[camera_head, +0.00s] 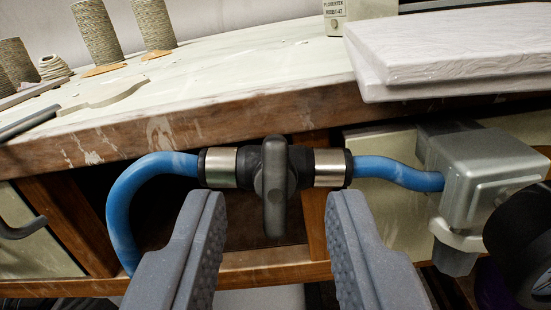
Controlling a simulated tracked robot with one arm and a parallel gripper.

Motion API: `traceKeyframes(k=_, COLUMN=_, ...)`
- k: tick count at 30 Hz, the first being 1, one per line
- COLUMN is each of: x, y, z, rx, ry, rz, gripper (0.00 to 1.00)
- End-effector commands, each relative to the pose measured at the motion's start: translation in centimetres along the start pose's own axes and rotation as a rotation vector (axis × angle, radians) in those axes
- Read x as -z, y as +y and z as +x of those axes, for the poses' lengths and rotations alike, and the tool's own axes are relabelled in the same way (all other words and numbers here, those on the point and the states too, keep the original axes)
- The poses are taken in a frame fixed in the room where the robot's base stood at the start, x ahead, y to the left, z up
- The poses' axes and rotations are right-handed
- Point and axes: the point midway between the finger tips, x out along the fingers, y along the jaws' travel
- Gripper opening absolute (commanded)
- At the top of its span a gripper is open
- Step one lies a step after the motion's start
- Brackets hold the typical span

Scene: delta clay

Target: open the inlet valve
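The inlet valve (275,168) is a black fitting with metal bands, set in a blue hose (140,190) in front of the workbench's edge. Its dark grey lever handle (275,190) stands upright in the picture, across the line of the hose. My gripper (277,215) is open, with its two grey padded fingers spread to the left and right of the handle's lower part. A gap shows on both sides, and the fingers do not appear to touch the handle. Nothing is held between them.
The wooden workbench (220,85) has a pale top with several ribbed clay cylinders (97,32) at the back left. White slabs (450,50) overhang at the right. A grey metal box (485,175) joins the hose at the right. Dark open shelf space lies behind the valve.

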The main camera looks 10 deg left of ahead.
Motion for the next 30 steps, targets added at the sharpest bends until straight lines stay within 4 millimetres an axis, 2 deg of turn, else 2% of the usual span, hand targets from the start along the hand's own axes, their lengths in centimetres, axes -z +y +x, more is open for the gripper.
traceKeyframes(k=6, x=0.1, y=0.0, z=1.3, rx=-0.001, ry=0.002, rz=-0.002, gripper=0.3)
traceKeyframes(k=16, x=0.1, y=0.1, z=1.4, rx=-0.002, ry=0.001, rz=-0.001, gripper=0.3)
traceKeyframes(k=19, x=0.1, y=0.1, z=1.4, rx=-0.002, ry=0.001, rz=-0.001, gripper=0.03)
traceKeyframes(k=20, x=0.1, y=0.1, z=1.4, rx=-0.002, ry=0.001, rz=-0.001, gripper=0.0)
traceKeyframes(k=23, x=0.1, y=0.1, z=1.4, rx=-0.002, ry=0.001, rz=-0.001, gripper=0.0)
traceKeyframes(k=24, x=0.2, y=1.1, z=1.3, rx=-0.004, ry=0.001, rz=0.0, gripper=0.0)
traceKeyframes(k=30, x=0.2, y=0.5, z=1.3, rx=-0.001, ry=0.001, rz=-0.02, gripper=0.0)
